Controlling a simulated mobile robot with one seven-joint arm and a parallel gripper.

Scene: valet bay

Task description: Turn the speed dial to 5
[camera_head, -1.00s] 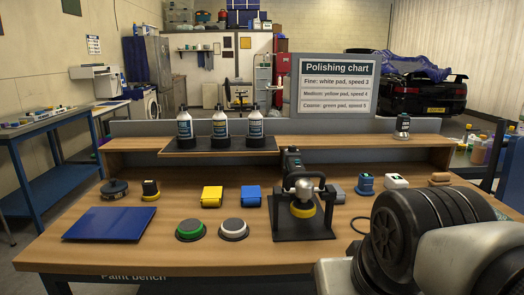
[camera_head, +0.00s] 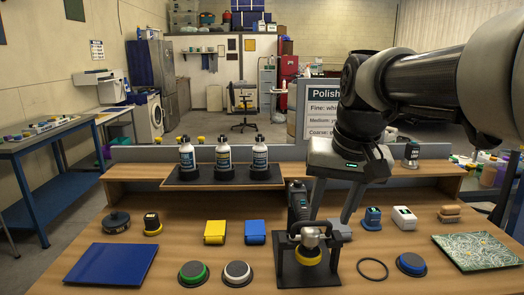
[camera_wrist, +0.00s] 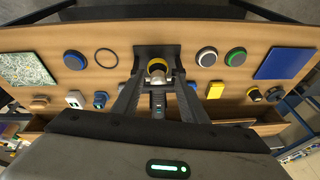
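The polisher (camera_head: 297,200) stands in a dark stand (camera_head: 292,274) at the front middle of the bench, with a silver head and a yellow pad (camera_head: 308,257). It also shows between my fingers in the wrist view (camera_wrist: 158,101). I cannot make out its speed dial or any number on it. My gripper (camera_head: 331,214) points down, just right of the polisher's body in the head view; its two fingers are spread and nothing is between them at the tips that I can tell is gripped. The polishing chart (camera_head: 318,107) is mostly hidden behind my arm.
Bottles (camera_head: 187,160) stand on a raised shelf behind. A green pad (camera_head: 193,272), a white pad (camera_head: 237,272) and a blue pad (camera_head: 411,263) lie along the front. A black ring (camera_head: 372,268) lies right of the stand.

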